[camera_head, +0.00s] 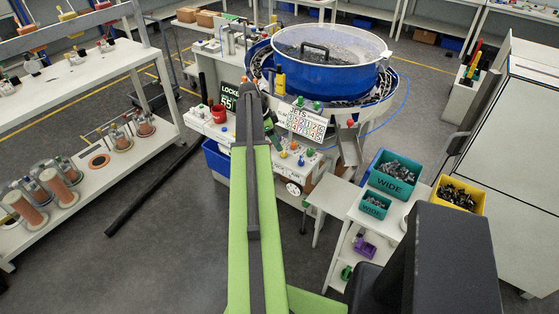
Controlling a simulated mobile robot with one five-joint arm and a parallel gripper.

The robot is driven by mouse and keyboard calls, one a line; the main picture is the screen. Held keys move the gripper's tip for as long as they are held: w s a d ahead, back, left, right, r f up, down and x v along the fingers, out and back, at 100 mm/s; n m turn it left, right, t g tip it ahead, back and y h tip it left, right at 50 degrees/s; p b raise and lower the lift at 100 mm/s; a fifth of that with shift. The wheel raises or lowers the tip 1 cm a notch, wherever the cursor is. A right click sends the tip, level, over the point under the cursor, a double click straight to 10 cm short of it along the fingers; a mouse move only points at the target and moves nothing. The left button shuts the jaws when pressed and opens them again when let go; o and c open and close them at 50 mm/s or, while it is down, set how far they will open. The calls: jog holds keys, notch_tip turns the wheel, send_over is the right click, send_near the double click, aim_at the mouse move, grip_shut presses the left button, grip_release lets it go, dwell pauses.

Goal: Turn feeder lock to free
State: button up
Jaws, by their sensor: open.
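The feeder is a blue bowl (325,78) with a clear lid and black handle, on a light machine bench. A dark display (229,97) on the bench reads "LOCKED" in pale letters, with large figures partly hidden below. A red part (219,113) sits on the panel just below the display; I cannot tell whether it is the lock. Small coloured knobs (284,154) stand along the bench front to the right of my arm. My green and black arm reaches up the middle to the bench and covers part of the panel. My gripper cannot be made out.
A board of red and green figures (307,124) stands in front of the bowl. A blue bin (216,158) is below the bench. Open floor lies at lower left.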

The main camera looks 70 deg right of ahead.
aim_at(281, 157)
jog(key=b+x, duration=0.3)
jog(key=x, duration=0.2)
jog(key=shift+r, duration=0.1)
